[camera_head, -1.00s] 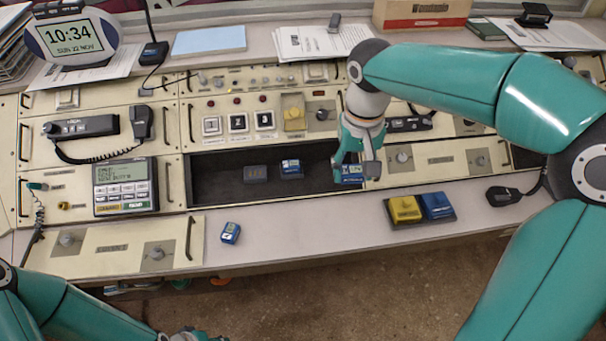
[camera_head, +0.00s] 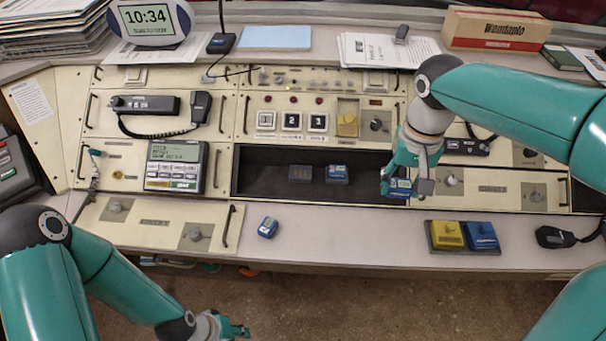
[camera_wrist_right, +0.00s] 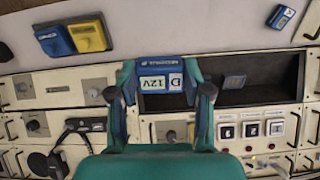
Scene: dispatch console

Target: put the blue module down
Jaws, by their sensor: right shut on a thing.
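My right gripper (camera_head: 408,187) is shut on a blue module (camera_head: 400,188) at the right end of the dark recess (camera_head: 270,186) in the console. In the right wrist view the blue module (camera_wrist_right: 160,80) sits between the two fingers, with white and green labels reading 12V and D. Whether it touches the recess floor cannot be told.
A small blue device (camera_head: 268,227) lies on the front ledge. A yellow block (camera_head: 447,236) and a blue block (camera_head: 483,236) sit side by side on a dark base to the right. A black handset (camera_head: 555,237) lies further right. The ledge between is clear.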

